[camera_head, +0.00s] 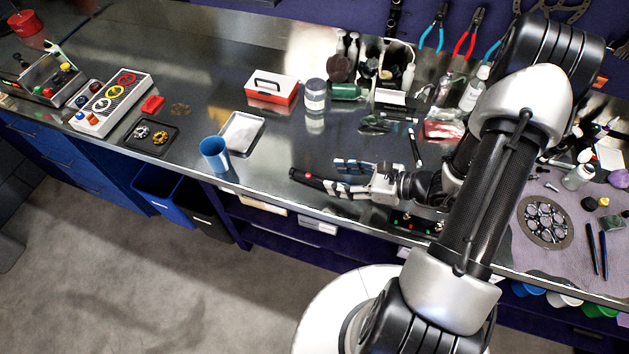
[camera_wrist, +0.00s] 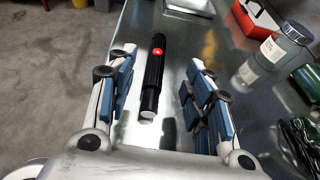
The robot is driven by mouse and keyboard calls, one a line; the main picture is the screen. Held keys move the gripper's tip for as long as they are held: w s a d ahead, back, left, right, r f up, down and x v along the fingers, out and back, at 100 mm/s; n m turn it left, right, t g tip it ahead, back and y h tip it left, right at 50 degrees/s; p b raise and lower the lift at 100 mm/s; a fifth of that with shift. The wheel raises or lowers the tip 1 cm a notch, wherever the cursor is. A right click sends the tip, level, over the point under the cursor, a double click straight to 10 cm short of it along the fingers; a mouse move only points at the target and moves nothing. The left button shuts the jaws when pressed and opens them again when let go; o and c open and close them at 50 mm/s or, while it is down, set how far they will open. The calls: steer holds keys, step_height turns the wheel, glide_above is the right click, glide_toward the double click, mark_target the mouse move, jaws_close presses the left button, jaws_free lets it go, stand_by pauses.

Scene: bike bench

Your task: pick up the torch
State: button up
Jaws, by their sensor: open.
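The torch (camera_wrist: 153,80) is a slim black cylinder with a red button, lying on the metal bench near its front edge. In the wrist view it lies lengthwise between my open fingers, closer to the left one, with its pale end toward the palm. My gripper (camera_wrist: 162,82) is open and holds nothing. In the head view the torch (camera_head: 318,181) shows just left of my gripper (camera_head: 345,178), its right part partly hidden by the fingers. I cannot tell whether the fingers touch it.
A blue cup (camera_head: 214,154) and a silver tray (camera_head: 242,133) stand to the left on the bench (camera_head: 275,155). The bench's front edge drops off close to the torch.

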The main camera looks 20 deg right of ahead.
mark_target(311, 175)
steer(key=x, duration=0.4)
steer(key=b+x, duration=0.1)
steer(key=x, duration=0.2)
steer(key=shift+a+f, duration=0.25)
steer(key=shift+f, duration=0.1)
jaws_close()
